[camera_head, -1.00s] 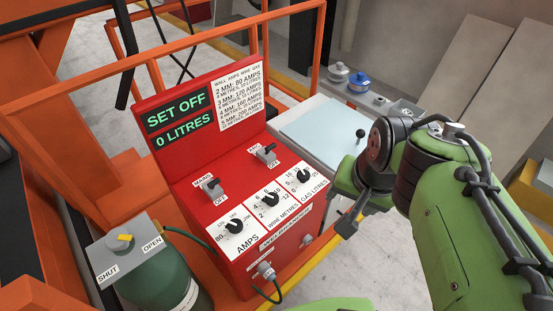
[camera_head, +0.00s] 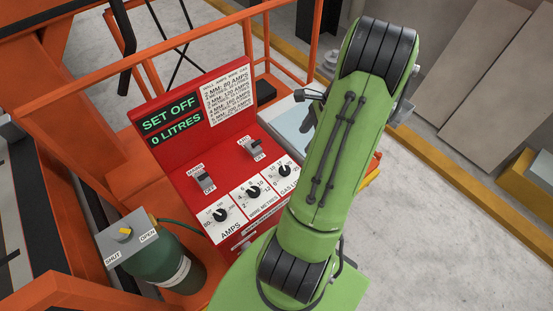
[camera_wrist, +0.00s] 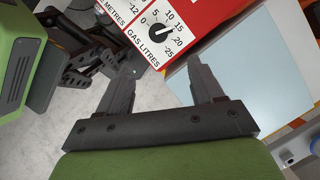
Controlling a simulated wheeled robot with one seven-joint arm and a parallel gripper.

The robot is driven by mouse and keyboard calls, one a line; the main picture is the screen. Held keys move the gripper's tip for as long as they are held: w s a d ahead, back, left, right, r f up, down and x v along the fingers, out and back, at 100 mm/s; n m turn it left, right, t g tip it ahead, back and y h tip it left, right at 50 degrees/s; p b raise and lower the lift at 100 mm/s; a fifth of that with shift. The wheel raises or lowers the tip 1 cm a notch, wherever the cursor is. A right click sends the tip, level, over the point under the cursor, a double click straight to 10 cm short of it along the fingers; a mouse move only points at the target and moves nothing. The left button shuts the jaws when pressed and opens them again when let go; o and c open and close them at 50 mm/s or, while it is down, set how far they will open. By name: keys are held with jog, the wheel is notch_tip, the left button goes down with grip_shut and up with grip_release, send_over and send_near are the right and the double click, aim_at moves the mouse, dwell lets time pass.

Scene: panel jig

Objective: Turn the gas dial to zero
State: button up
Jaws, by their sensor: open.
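The gas dial is a black knob on a white scale marked 0 to 25, labelled GAS LITRES. It is the rightmost of three dials on the red panel in the head view (camera_head: 284,171), partly beside my green arm. In the wrist view the gas dial (camera_wrist: 159,29) lies ahead, beyond the fingertips. Its pointer is too small to read surely. My gripper (camera_wrist: 162,66) is open and empty, with its two dark fingers apart from the dial. The display (camera_head: 170,118) reads SET OFF and 0 LITRES.
The AMPS dial (camera_head: 220,214) and wire dial (camera_head: 254,192) sit left of the gas dial. Two switches, mains (camera_head: 204,177) and gas (camera_head: 256,145), stand above. A green cylinder (camera_head: 165,266) is at lower left. Orange rails (camera_head: 165,73) surround the red box.

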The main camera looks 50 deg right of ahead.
aim_at(285, 169)
jog(key=x, duration=1.5)
jog(key=shift+s+a+f, duration=0.1)
jog(key=shift+s, duration=0.1)
jog(key=shift+c, duration=0.4)
jog(key=c, duration=1)
